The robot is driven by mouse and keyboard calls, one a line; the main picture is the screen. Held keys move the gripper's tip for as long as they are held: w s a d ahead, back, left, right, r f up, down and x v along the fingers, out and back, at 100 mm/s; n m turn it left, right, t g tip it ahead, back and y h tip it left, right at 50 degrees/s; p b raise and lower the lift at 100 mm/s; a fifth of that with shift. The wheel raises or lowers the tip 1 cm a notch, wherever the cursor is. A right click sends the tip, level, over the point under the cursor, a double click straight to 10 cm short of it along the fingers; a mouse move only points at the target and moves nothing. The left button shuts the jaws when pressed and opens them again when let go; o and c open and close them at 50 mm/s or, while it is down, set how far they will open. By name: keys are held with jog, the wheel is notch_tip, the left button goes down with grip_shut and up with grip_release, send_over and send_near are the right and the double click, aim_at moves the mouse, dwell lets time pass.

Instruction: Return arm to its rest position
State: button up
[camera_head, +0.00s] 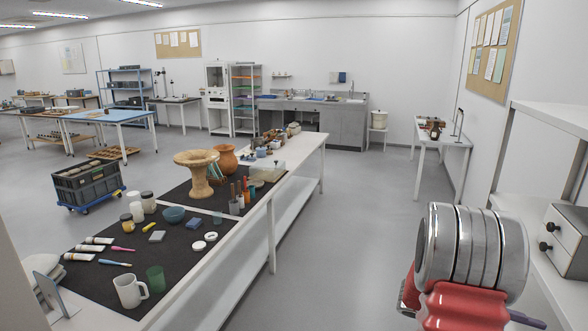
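Part of my arm, a silver ribbed joint with a red link, shows at the lower right, well clear of the bench. My gripper is outside the picture, so its state and anything in it are hidden. The long white workbench (298,164) runs from the lower left toward the back. On its dark mat stand a tan pedestalled vessel (198,172) and, just behind it, an orange-brown jar (226,159).
A white mug (129,291), a green cup (155,279) and small jars crowd the bench's near end. A white shelf unit (548,118) with a drawer box (569,243) stands close at right. A wheeled crate (87,185) is at left. The grey floor between is clear.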

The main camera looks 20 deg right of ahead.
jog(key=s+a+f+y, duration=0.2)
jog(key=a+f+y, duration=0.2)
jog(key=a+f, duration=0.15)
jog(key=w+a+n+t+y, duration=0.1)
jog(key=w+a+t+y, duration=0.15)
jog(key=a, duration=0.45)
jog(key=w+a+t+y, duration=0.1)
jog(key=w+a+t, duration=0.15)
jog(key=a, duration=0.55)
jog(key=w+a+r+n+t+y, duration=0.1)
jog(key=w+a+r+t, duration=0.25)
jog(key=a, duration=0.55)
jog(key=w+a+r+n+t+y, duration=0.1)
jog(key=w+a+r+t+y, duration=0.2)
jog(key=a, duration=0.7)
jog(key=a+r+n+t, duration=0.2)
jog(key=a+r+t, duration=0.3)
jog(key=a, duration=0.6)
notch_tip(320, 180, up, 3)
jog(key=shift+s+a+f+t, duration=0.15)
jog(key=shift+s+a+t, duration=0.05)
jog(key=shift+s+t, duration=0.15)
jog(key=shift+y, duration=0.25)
